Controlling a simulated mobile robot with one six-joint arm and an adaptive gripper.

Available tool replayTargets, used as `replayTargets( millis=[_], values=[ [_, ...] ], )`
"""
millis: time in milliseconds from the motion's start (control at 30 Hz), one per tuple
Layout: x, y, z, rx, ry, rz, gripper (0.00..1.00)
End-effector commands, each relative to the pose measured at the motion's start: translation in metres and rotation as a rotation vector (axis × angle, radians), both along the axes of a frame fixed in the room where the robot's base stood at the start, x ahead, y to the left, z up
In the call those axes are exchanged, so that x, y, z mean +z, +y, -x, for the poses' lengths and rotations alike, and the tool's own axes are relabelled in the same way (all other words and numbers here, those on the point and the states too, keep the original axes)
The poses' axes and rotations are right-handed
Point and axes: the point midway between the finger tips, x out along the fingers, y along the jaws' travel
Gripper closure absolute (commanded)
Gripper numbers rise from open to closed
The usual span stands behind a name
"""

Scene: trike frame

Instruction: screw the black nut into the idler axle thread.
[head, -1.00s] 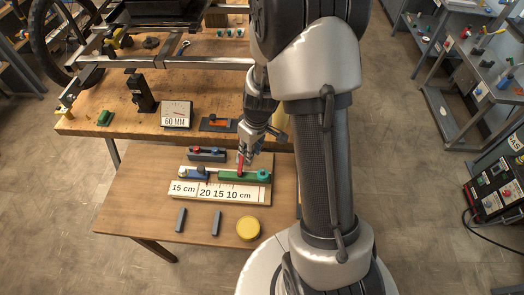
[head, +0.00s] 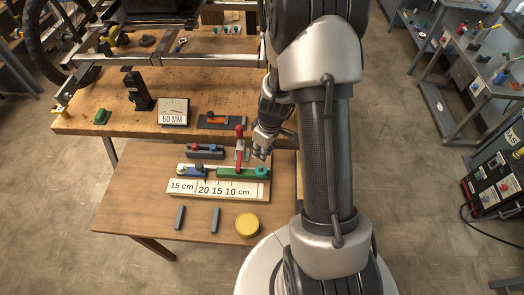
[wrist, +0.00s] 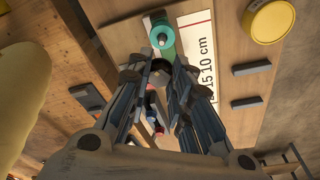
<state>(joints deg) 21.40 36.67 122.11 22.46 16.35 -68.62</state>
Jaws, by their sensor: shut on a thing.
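In the head view my gripper (head: 260,154) is down at the right end of a green fixture (head: 230,173), right at a teal round part (head: 262,171). In the wrist view the fingers (wrist: 163,66) are drawn close together by the teal part (wrist: 158,30), which has a small grey pin at its middle. The fingers appear shut on the teal part, though the contact is partly hidden. A red lever (head: 239,145) stands upright just left of the gripper. I cannot make out the black nut or the idler axle thread for certain.
Two grey bars (head: 215,219) and a yellow round tin (head: 247,225) lie in front. A workbench (head: 85,120) behind carries a gauge marked 60 MM (head: 173,112) and the trike frame (head: 180,60).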

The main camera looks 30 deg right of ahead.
Motion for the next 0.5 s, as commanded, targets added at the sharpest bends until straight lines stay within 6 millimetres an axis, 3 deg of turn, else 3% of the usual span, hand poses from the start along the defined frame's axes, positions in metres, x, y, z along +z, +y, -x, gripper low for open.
replayTargets(
  millis=[500],
  values=[
    [-0.05,0.0,0.0,0.001,0.001,0.0,1.0]
  ],
)
